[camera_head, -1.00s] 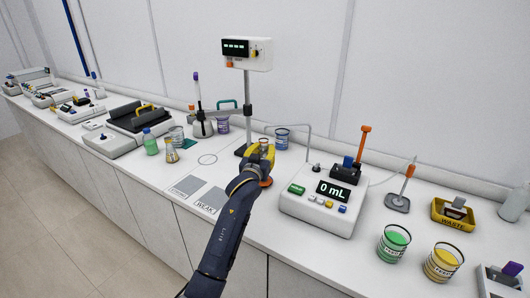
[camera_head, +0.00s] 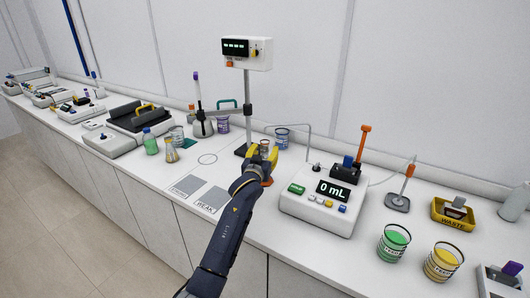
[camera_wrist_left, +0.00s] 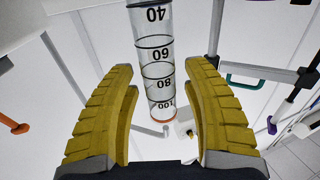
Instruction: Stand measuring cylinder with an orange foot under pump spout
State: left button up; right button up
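The clear measuring cylinder (camera_head: 264,148) stands upright on the bench, left of the dosing pump (camera_head: 325,205). Its orange foot (camera_head: 267,182) shows partly behind my left arm. The left wrist view shows the cylinder's graduated tube (camera_wrist_left: 158,70) between the yellow fingers, its numbers upside down and its foot out of view. My left gripper (camera_head: 262,154) is open around the tube, with a small gap on each side. The thin bent pump spout (camera_head: 290,126) reaches left from the pump and ends near the cylinder's top. I cannot tell whether it is exactly above the opening. My right gripper is not in view.
A stand with a display box (camera_head: 247,54) rises just behind the cylinder. A blue-labelled beaker (camera_head: 282,138) stands behind right. Green (camera_head: 393,243) and yellow (camera_head: 443,262) beakers are at the front right. Two grey mats (camera_head: 208,200) lie left of my arm.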

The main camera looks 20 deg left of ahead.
pick_arm(q)
jog(key=shift+r, duration=0.1)
jog(key=shift+s, duration=0.1)
jog(key=s, duration=1.1)
jog(key=shift+s+d, duration=0.2)
jog(key=shift+s, duration=0.2)
